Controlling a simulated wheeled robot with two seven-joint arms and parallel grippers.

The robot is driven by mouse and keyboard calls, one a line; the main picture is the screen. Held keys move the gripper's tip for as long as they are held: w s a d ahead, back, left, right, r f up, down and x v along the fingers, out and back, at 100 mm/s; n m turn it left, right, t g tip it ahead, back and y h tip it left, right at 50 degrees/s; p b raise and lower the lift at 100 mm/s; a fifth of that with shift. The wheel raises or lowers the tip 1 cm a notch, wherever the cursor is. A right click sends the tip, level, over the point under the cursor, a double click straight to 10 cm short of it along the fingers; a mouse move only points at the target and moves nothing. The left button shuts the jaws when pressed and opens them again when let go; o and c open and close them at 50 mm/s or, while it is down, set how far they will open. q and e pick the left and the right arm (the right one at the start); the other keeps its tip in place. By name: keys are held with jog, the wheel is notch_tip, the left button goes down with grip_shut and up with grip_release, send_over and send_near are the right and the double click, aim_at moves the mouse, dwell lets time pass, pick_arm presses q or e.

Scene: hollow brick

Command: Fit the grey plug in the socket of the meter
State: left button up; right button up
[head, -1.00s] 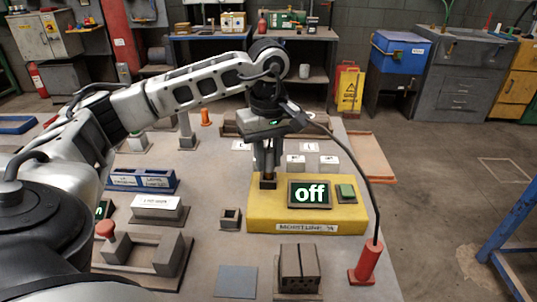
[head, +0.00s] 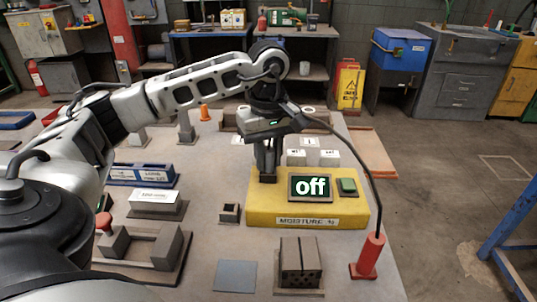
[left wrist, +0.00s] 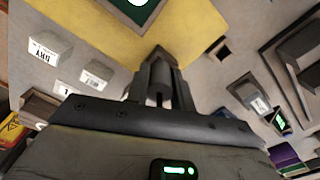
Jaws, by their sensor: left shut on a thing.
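The yellow meter (head: 258,215) lies on the table with a screen (head: 311,187) reading "off". My left gripper (head: 267,172) points down over the meter's left end, shut on the grey plug, which its fingers mostly hide. A small dark block, the socket (head: 267,179), stands directly under the fingertips. In the left wrist view, the fingertips (left wrist: 160,88) are close to the socket's dark block (left wrist: 158,55). I cannot tell whether the plug is inside it. My right gripper is out of view.
A black cable (head: 365,165) loops from near my left gripper to a red probe (head: 370,255). A small hollow box (head: 230,213) stands left of the meter. White labelled blocks (head: 308,158) stand behind it, and a perforated brick (head: 300,262) stands in front.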

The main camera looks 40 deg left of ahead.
pick_arm(q)
jog(key=o, duration=1.1)
jog(key=shift+f, duration=0.1)
jog(key=shift+c, duration=0.2)
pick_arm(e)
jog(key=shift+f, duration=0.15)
pick_arm(q)
notch_tip(320, 180, up, 9)
jog(key=shift+f, duration=0.1)
notch_tip(320, 180, up, 7)
jog(key=p, duration=0.4)
jog(key=shift+p, duration=0.3)
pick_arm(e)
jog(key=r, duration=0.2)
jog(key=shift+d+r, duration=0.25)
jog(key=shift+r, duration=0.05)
